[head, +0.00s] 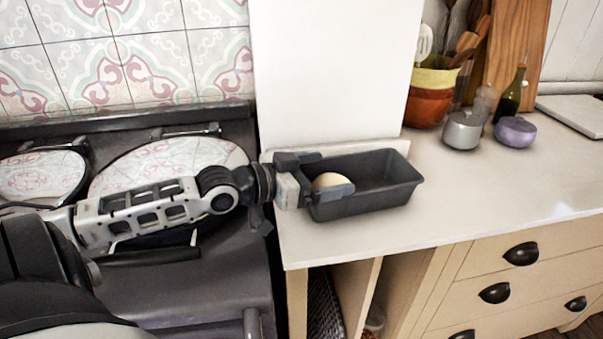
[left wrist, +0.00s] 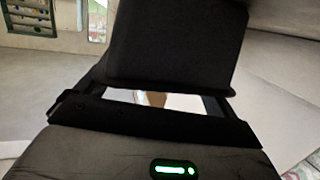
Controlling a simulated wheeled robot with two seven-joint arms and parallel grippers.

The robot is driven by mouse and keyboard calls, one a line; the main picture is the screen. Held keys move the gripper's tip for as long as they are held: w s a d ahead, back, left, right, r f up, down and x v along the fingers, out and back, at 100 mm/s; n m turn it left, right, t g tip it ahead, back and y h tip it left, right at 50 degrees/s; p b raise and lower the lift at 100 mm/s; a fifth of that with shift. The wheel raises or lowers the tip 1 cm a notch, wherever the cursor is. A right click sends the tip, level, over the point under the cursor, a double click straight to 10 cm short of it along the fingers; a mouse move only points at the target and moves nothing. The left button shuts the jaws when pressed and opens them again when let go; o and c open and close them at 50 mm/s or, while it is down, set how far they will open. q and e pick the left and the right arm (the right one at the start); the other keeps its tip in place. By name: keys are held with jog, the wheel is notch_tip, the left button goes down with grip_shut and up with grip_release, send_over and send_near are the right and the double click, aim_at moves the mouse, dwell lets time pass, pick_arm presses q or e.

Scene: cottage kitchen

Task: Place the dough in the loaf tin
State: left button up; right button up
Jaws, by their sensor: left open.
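The dough (head: 331,181) is a small pale round lump at the left end of the dark grey loaf tin (head: 398,184) on the white counter. My left gripper (head: 337,172) reaches in from the left over that end of the tin. Its jaws are open, with one finger on the far side of the dough and one on the near side. The near finger hides the dough's lower part, so I cannot tell whether it touches the tin's floor. In the left wrist view a small pale patch shows between the dark gripper parts. My right gripper is not in view.
A dark stove with two shiny round lids (head: 165,165) is left of the counter. A white panel (head: 330,75) rises behind the tin. A utensil pot (head: 430,95), a small grey pot (head: 463,131) and a purple pot (head: 515,132) stand back right. The counter right of the tin is clear.

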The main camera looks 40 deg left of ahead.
pick_arm(q)
jog(key=v, duration=0.3)
jog(key=shift+s+f+p, duration=0.1)
jog(key=shift+f+p, duration=0.1)
jog(key=shift+p, duration=0.1)
jog(key=shift+p+v, duration=0.55)
jog(key=shift+v, duration=0.6)
jog(key=shift+s+r, duration=0.1)
jog(key=shift+r, duration=0.15)
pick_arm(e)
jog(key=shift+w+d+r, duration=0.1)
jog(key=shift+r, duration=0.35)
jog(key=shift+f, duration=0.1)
